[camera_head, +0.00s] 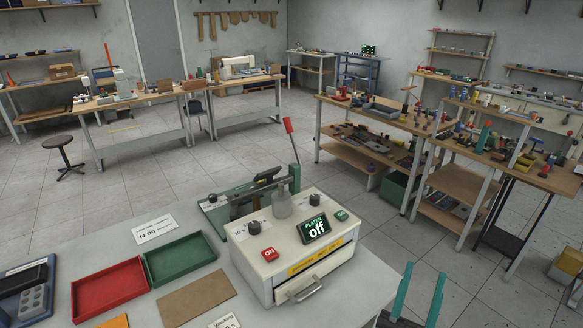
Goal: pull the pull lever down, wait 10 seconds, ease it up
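A lever with a red grip (288,125) stands raised, nearly upright and tilted slightly left, behind the white machine (250,265) on the near table. Its thin grey arm runs down behind a dark press head with a green base (213,215). The lower joint of the lever is hidden. The white machine has a display reading "PLATEN off" (314,229), a red ON button (269,254) and a green button (341,215). My gripper (425,268) shows two teal fingers at the bottom right. They are spread apart and empty, right of the machine and well away from the lever.
The near table (200,255) holds a red tray (110,289), a green tray (180,257), a brown board (196,298) and a blue holder (25,295). A cluttered bench (375,112) stands at the right. Grey tiled floor (330,190) is clear between the table and that bench.

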